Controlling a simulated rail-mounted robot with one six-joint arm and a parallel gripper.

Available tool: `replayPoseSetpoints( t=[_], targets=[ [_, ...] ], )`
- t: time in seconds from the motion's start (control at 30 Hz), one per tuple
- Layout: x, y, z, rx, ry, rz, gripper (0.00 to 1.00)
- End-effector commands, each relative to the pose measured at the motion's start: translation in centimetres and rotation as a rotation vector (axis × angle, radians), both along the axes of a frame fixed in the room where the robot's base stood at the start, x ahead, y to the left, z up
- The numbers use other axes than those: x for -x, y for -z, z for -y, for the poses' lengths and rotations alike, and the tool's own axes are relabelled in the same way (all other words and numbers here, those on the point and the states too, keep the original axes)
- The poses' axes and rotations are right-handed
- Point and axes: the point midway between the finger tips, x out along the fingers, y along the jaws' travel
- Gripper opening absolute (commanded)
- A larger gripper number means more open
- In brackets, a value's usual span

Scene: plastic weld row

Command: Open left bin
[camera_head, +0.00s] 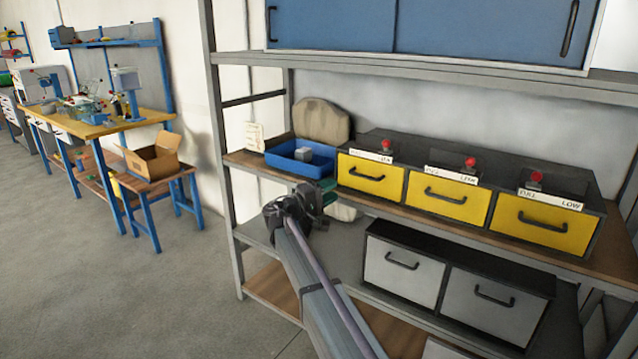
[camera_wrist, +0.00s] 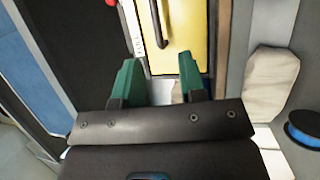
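The left bin is a yellow drawer (camera_head: 355,186) with a dark bar handle, at the left end of a dark three-bin cabinet on the wooden shelf. It looks shut. The middle bin (camera_head: 430,205) and the right bin (camera_head: 520,232) also look shut. My gripper (camera_head: 328,188) is in front of the shelf, beside the lower left of the left bin. In the wrist view, my gripper's green fingers (camera_wrist: 158,60) are apart with nothing held between them. A yellow drawer front (camera_wrist: 190,28) and its handle (camera_wrist: 158,22) lie just beyond the fingertips, apart from them.
A blue tray (camera_head: 285,163) holding a grey block stands left of the bins, with a beige sack (camera_head: 320,120) behind it. Red-topped items sit above each bin. A grey two-drawer cabinet (camera_head: 400,272) stands on the shelf below. The floor (camera_head: 110,295) to the left is clear.

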Motion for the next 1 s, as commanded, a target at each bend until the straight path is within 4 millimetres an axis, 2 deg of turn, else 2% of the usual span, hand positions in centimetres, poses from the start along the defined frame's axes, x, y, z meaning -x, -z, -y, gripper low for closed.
replayPoseSetpoints(
  t=[0.17,0.27,0.5,0.7,1.0],
  targets=[
    [0.0,-0.5,0.3,0.012,-0.007,0.011,0.37],
    [-0.6,-0.8,1.4,0.011,-0.006,0.011,0.37],
    [-3.3,-1.8,6.2,0.010,-0.004,0.011,0.37],
    [-4.8,-2.3,8.9,0.010,-0.005,0.010,0.37],
    [-5.0,-2.2,9.4,0.010,-0.006,0.010,0.37]
  ],
)
